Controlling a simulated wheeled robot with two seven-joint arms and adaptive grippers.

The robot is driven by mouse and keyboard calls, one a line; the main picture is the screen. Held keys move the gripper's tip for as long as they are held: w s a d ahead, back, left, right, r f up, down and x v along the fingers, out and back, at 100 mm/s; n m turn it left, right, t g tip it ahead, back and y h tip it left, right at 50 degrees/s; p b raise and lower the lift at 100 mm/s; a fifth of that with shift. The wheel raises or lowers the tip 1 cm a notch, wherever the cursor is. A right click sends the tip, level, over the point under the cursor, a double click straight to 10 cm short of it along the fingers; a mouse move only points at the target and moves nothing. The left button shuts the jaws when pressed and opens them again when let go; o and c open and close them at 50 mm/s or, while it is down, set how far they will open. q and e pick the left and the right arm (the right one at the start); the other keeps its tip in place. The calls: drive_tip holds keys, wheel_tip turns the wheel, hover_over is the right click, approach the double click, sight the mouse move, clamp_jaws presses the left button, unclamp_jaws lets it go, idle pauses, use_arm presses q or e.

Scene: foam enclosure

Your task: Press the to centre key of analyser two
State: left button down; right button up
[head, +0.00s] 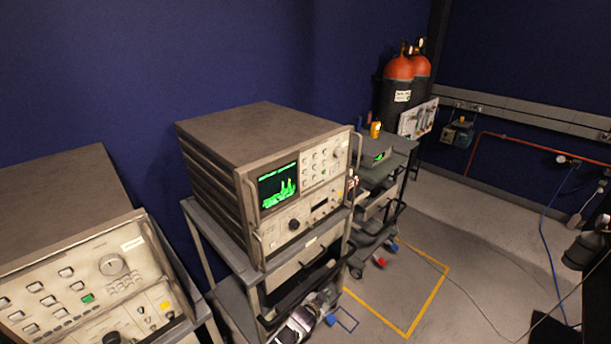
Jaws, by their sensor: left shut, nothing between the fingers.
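Two grey analysers show. The middle analyser (262,135) stands on a cart, with a lit screen (278,187) showing a green trace and a panel of small keys (322,165), one of them green. The near-left analyser (60,215) is cut off by the frame edge; its panel has pale keys, a green key (87,298) and a large knob (112,265). I cannot read which is analyser two or which is the to centre key. My left gripper (322,304) is shut and empty, low in front of the middle cart, below the analyser and apart from its keys. My right gripper is not seen.
The middle analyser's cart (228,252) has a lower shelf and dark front bar. Another cart (385,160) stands behind it. Gas cylinders (398,68) are at the back wall.

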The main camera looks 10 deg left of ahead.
use_arm(q)
drive_tip(key=w+d+r+t+h+b, duration=0.15)
drive_tip(key=w+d+r, duration=0.3)
drive_tip(key=r, duration=0.85)
drive_tip(key=w+d+r+t, duration=0.3)
drive_tip(key=d+r, duration=0.2)
drive_tip(key=r, duration=0.8)
wheel_tip(320, 180, up, 13)
drive_tip(key=s+n+t+y, duration=0.2)
drive_tip(key=n+t, duration=0.1)
drive_tip(key=n, duration=0.1)
drive_tip(key=s+a+r+n+y, duration=0.2)
drive_tip(key=a+r+n+y, duration=0.3)
drive_tip(key=n, duration=0.9)
drive_tip(key=shift+s+a+r+t, duration=0.2)
drive_tip(key=shift+a+r+t, duration=0.15)
drive_tip(key=shift+a+r, duration=1)
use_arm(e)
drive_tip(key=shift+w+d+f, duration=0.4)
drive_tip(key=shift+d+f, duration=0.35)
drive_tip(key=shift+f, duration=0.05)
use_arm(q)
drive_tip(key=shift+y, duration=0.25)
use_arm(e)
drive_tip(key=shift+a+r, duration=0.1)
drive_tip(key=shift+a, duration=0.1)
